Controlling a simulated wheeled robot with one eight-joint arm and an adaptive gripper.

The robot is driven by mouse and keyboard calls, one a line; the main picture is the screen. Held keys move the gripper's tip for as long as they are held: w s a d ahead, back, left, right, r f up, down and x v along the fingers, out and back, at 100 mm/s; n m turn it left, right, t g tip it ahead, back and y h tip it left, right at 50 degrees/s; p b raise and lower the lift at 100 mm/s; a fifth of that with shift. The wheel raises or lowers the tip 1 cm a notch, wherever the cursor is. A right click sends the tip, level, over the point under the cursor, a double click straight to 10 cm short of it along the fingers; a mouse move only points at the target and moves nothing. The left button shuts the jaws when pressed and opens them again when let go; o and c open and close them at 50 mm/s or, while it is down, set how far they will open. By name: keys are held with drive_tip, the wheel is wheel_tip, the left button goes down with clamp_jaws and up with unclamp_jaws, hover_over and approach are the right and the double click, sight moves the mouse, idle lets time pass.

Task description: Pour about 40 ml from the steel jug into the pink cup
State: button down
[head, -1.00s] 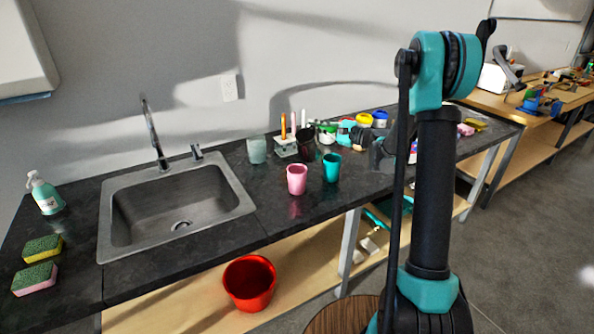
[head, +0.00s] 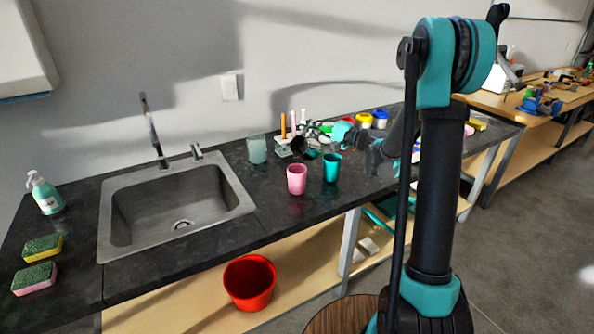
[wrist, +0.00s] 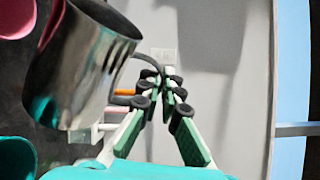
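The steel jug (wrist: 80,65) shows large in the wrist view. My gripper (wrist: 165,88) is shut on its handle. In the head view the jug (head: 299,146) is dark and small, held tilted above the counter behind the pink cup, its mouth turned toward the camera and left. The pink cup (head: 296,180) stands upright on the counter, in front of and below the jug; part of it shows in the wrist view's upper-left corner (wrist: 14,20). I see no stream between them. The contents of jug and cup are hidden.
A teal cup (head: 331,168) stands just right of the pink cup. A cloudy glass (head: 257,149) and a rack with upright coloured sticks (head: 284,145) are behind. The sink (head: 178,205) is left. Paint jars (head: 379,119) stand at the back right.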

drive_tip(key=shift+s+a+r+n, duration=0.1)
drive_tip(key=shift+s+r+n, duration=0.15)
drive_tip(key=shift+n, duration=0.05)
drive_tip(key=shift+s+a+r+n, duration=0.1)
drive_tip(key=shift+s+r+n, duration=0.25)
drive_tip(key=shift+n, duration=0.15)
drive_tip(key=shift+w, duration=0.3)
drive_tip(key=shift+w, duration=0.25)
drive_tip(key=shift+f+n, duration=0.1)
drive_tip(key=shift+n, duration=0.2)
idle(0.3)
drive_tip(key=shift+w+n+p, duration=0.3)
drive_tip(key=shift+w, duration=0.15)
drive_tip(key=shift+f, duration=0.1)
idle(0.7)
